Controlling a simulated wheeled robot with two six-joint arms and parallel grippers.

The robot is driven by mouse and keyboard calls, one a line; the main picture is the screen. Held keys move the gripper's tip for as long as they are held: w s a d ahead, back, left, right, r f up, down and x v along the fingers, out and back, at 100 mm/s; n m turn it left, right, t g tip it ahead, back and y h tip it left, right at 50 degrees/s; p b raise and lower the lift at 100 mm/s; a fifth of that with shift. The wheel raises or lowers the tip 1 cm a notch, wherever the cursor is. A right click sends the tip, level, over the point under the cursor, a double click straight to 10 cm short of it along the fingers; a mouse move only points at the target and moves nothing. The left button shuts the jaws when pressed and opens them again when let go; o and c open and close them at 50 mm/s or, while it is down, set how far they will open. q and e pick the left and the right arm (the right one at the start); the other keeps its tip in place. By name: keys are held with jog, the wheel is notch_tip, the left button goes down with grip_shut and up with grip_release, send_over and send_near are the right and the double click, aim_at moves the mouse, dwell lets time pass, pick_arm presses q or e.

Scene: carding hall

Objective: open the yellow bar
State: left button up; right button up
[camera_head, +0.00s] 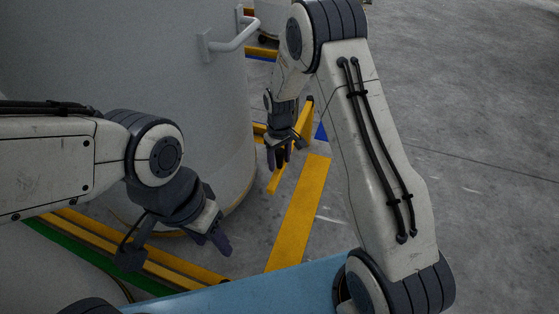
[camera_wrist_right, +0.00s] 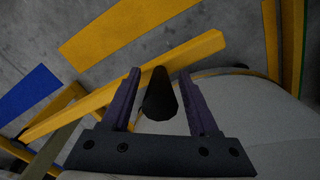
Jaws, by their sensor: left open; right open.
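The yellow bar (camera_head: 307,112) runs beside the big white drum, partly hidden behind my right gripper (camera_head: 279,158). In the right wrist view the yellow bar (camera_wrist_right: 100,97) crosses diagonally just beyond the fingertips. A black rounded grip (camera_wrist_right: 160,95) stands between the two purple fingers of my right gripper (camera_wrist_right: 163,75); it appears to be on the bar. The fingers are spread on either side of it, with gaps showing. My left gripper (camera_head: 220,239) is open and empty, low in front of the drum, away from the bar.
The white drum (camera_head: 150,65) with a grey handle (camera_head: 232,41) fills the left. A yellow floor stripe (camera_head: 300,215) lies right of the bar. Grey floor (camera_head: 480,130) at right is clear.

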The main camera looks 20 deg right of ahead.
grip_shut()
dwell(1.3)
